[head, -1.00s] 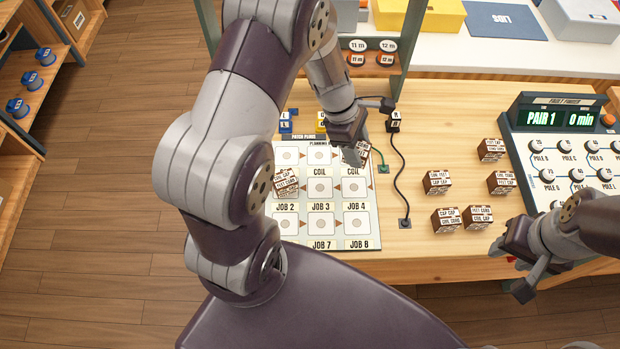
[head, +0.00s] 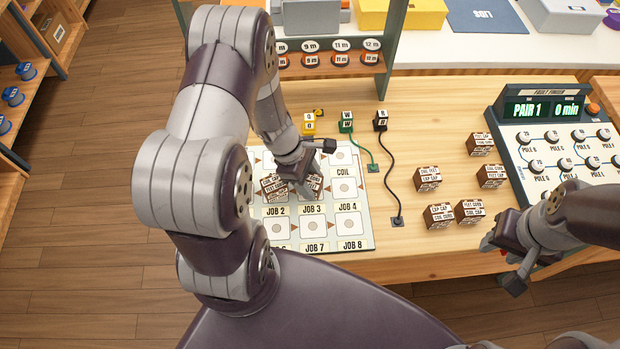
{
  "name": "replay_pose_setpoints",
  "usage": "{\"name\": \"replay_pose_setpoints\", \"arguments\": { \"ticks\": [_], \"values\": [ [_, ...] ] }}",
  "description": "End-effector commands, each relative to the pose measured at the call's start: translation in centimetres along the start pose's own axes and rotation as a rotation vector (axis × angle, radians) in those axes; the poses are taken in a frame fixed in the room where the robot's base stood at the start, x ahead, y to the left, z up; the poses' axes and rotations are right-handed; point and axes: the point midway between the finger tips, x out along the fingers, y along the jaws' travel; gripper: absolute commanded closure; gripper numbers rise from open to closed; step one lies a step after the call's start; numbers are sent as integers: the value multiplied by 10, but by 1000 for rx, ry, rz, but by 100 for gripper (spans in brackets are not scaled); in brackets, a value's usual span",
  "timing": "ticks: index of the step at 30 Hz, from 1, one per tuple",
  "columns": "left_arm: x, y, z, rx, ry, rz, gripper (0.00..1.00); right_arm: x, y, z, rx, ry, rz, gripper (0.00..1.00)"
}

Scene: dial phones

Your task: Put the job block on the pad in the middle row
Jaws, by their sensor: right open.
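The planning board (head: 366,236) lies on the wooden table with rows of square pads. One brown-and-white job block (head: 272,187) sits on the left pad of the middle row. My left gripper (head: 307,178) comes down over the middle column and appears shut on another brown-and-white block (head: 314,186), at the middle pad of the middle row. The fingers hide part of this block, and I cannot tell whether it touches the pad. The right pad of that row (head: 345,189) is bare. My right gripper (head: 502,262) is open and empty at the table's front edge.
Several similar blocks (head: 427,179) stand right of the board. A fault finder panel (head: 548,125) with dials is at the far right. Green and black plugs (head: 346,122) with cords (head: 388,165) lie between. A shelf frame (head: 394,45) rises behind the board.

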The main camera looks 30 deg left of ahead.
Motion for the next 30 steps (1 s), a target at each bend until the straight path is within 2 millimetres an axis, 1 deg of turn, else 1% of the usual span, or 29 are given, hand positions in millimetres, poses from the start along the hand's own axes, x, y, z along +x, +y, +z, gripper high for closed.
{"name": "replay_pose_setpoints", "arguments": {
  "ticks": [1,2,3,10,12,13,14,16,21,24,28,29,30],
  "values": [
    [0,0,0,0,0,0,36,0,0,0,0,0,0,57],
    [0,0,0,0,0,0,26,0,0,0,0,0,0,57],
    [0,0,0,0,0,0,24,0,0,0,0,0,0,57],
    [0,0,0,0,0,0,24,0,0,0,0,0,0,57],
    [-6,0,3,0,0,1,24,-6,0,-1,0,0,0,57],
    [-8,1,2,0,0,2,24,-5,0,-1,0,0,0,57],
    [-13,1,2,0,1,4,24,-6,0,-1,0,0,0,57],
    [-29,1,2,0,0,4,24,-9,0,-1,0,0,0,57],
    [-76,1,2,0,1,5,24,-15,0,-2,0,0,0,57],
    [-99,1,2,0,1,4,24,-17,0,-2,0,0,0,57],
    [-117,0,2,1,1,2,24,-18,0,-2,0,0,0,57],
    [-120,0,3,18,6,-1,24,-18,0,-2,0,0,0,57],
    [-124,-2,8,90,26,-12,24,-18,0,-2,0,0,0,57]
  ]
}}
